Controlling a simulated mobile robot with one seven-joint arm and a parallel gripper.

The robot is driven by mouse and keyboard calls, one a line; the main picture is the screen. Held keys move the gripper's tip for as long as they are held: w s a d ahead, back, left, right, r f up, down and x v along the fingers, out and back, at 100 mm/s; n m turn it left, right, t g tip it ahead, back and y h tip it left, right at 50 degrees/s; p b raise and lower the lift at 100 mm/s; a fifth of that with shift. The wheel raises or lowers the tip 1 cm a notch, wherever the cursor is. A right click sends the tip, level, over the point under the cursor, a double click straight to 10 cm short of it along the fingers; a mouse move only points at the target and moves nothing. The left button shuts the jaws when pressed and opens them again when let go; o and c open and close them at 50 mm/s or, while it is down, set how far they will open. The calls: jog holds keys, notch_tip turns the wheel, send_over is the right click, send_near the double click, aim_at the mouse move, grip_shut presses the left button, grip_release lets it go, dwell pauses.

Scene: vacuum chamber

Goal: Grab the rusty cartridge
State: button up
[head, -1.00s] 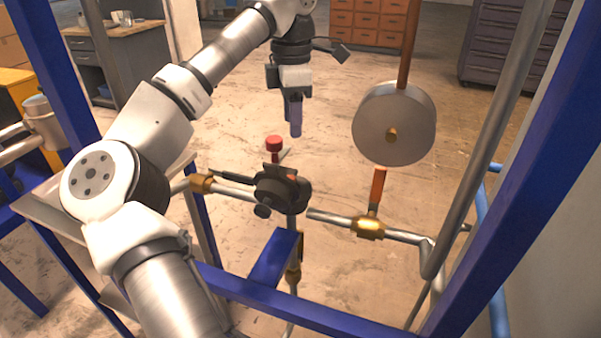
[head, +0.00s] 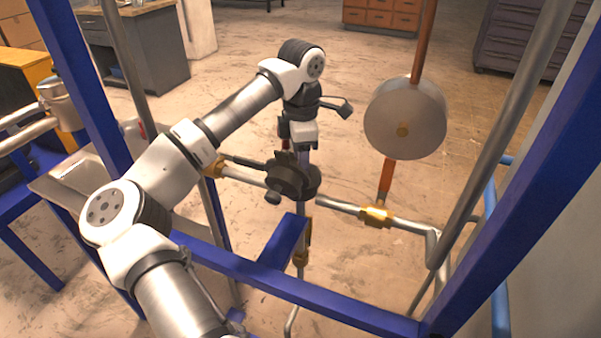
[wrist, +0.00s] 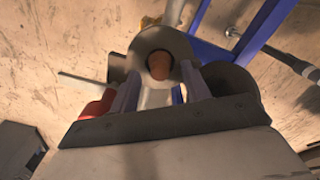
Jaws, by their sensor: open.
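The rusty cartridge (wrist: 159,65) shows in the wrist view as a round, brown-red end inside a grey round holder (wrist: 147,41). My gripper (wrist: 159,74) is open, with one finger on each side of the cartridge's end. I cannot tell whether the fingers touch it. In the head view my gripper (head: 303,154) points down just behind the dark valve-like fitting (head: 290,179) on the pipe. The cartridge cannot be made out in the head view, where the fitting and gripper cover that spot.
A red knob (wrist: 100,103) is close beside the left finger in the wrist view. A round metal drum (head: 405,117) on a rusty rod stands to the right. Blue frame bars (head: 300,290) and a silver pipe (head: 338,207) surround the fitting. Open floor lies behind.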

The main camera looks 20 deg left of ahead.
jog(key=shift+f, duration=0.7)
grip_shut()
jog(key=shift+r, duration=0.1)
